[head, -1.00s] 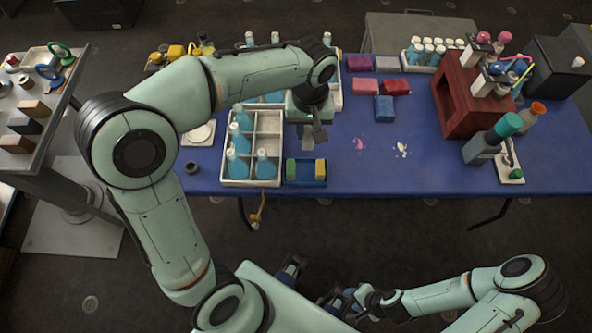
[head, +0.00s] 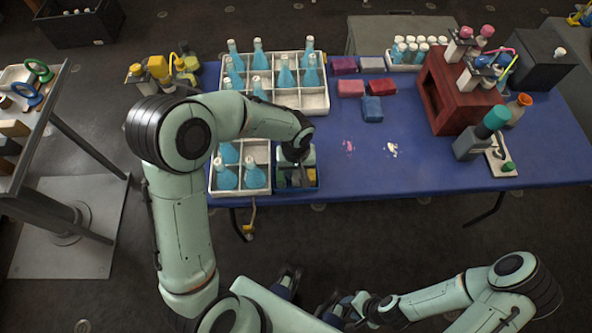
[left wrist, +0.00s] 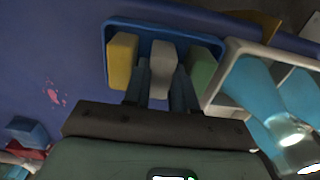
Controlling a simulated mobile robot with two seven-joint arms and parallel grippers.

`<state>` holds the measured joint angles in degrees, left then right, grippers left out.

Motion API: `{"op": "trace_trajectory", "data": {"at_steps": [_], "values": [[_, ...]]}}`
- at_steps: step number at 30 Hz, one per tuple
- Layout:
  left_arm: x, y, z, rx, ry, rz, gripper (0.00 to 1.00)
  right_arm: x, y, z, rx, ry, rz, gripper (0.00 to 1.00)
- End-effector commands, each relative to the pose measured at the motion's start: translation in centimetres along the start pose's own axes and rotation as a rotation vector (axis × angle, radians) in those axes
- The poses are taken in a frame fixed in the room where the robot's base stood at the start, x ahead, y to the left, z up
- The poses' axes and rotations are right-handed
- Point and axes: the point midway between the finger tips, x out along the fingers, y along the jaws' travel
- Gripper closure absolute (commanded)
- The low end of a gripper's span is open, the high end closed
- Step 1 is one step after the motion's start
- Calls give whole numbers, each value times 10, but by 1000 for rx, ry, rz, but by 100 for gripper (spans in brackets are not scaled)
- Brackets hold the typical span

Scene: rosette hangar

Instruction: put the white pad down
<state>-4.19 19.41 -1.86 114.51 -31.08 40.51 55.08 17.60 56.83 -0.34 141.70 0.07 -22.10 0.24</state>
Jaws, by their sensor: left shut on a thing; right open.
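My left gripper (head: 296,174) points down over the small blue tray (head: 318,182) at the table's front edge. In the left wrist view its fingers (left wrist: 162,88) are shut on the white pad (left wrist: 163,56). The pad is at the middle of the blue tray (left wrist: 108,38), between a yellow pad (left wrist: 122,60) and a green pad (left wrist: 202,68), with small gaps either side. I cannot tell whether it touches the tray floor. In the head view my arm hides most of the white pad. My right gripper (head: 338,306) is open, low in front of the table, away from the tray.
A white divided crate (head: 268,189) with blue bottles stands directly left of the tray, and a larger one (head: 318,102) behind it. Coloured blocks (head: 372,108) and a red stand (head: 440,92) are farther right. The table's middle right (head: 400,172) is clear apart from small stains.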

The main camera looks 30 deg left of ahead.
Motion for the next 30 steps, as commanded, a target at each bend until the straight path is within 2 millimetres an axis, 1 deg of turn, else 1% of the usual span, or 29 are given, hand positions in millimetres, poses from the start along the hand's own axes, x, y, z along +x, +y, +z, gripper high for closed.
{"op": "trace_trajectory", "data": {"at_steps": [2,9,13,14,25,28,30], "values": [[5,0,0,0,-1,0,98,0,0,0,0,0,0,57],[4,0,0,0,1,1,98,0,0,0,0,0,0,57],[8,0,0,0,1,0,98,5,2,0,1,-2,1,57],[8,0,0,0,1,0,64,4,2,0,0,-1,0,57],[4,0,0,0,1,0,63,1,0,0,0,0,0,57],[-6,0,-1,-1,4,2,63,-1,0,0,0,1,0,57],[-18,0,-2,-2,6,2,63,-3,-1,0,0,1,0,57]]}}
